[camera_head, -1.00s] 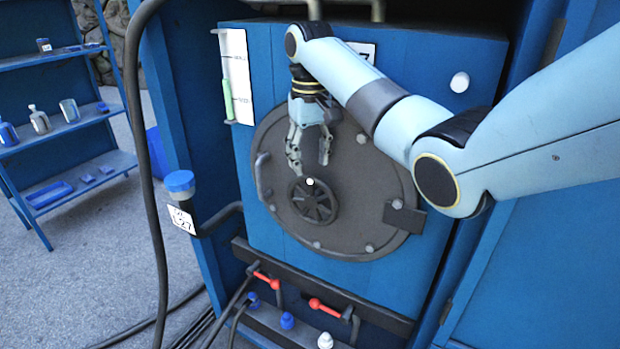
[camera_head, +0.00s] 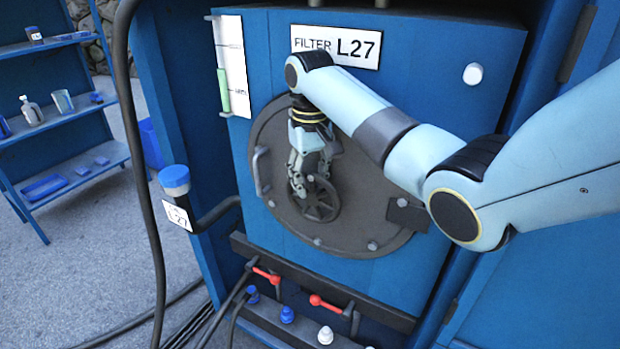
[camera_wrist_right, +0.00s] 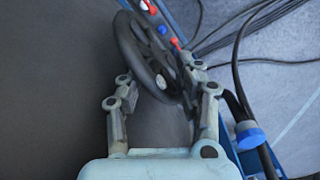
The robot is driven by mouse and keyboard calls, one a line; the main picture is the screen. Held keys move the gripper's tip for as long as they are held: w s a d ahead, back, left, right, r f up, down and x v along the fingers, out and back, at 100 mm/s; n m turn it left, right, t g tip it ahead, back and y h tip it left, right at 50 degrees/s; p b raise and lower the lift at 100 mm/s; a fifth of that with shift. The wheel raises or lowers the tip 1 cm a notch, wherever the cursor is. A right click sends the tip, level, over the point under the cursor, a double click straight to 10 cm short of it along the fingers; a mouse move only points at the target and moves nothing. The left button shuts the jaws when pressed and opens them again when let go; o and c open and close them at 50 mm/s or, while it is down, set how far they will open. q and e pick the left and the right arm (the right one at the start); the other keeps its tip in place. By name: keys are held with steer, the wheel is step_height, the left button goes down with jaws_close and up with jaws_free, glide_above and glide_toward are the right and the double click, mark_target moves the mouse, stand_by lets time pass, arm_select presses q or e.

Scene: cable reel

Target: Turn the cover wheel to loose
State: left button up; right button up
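The dark spoked cover wheel (camera_head: 322,211) sits on the round grey cover (camera_head: 365,215) of the blue cabinet. My right gripper (camera_head: 312,182) points down in front of the cover at the wheel's upper part. In the right wrist view the wheel (camera_wrist_right: 134,48) shows edge-on, with its rim between and just beyond the two fingers of the right gripper (camera_wrist_right: 160,84). The fingers stand apart, and no firm grip on the rim shows. Whether a finger touches it I cannot tell. My left gripper is out of view.
A cover handle (camera_head: 262,172) is left of the wheel, and a dark latch (camera_head: 408,213) is at the right. Red-handled valves (camera_head: 325,303) sit below. A blue-capped pipe (camera_head: 175,180) and a black hose (camera_head: 135,130) stand left. A sign (camera_head: 336,46) reads FILTER L27.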

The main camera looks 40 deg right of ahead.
steer(key=shift+c, duration=0.6)
steer(key=shift+w, duration=0.1)
steer(key=shift+w+a+g+h, duration=0.2)
steer(key=shift+w+g+h, duration=0.1)
steer(key=shift+g, duration=0.4)
steer(key=shift+w+a+f+g+b, duration=0.1)
steer(key=shift+w+f+g+b, duration=0.15)
steer(key=shift+g+b, duration=0.4)
steer(key=g+b, duration=0.1)
steer(key=b, duration=0.2)
steer(key=w+g+h+b, duration=0.1)
steer(key=b, duration=0.3)
steer(key=f+g+b, duration=0.1)
steer(key=b, duration=0.2)
steer(key=shift+w+a+g+h, duration=0.15)
steer(key=shift+a+g+h, duration=0.1)
steer(key=shift+h, duration=0.15)
steer(key=shift+r+b, duration=0.1)
steer(key=shift+b, duration=0.9)
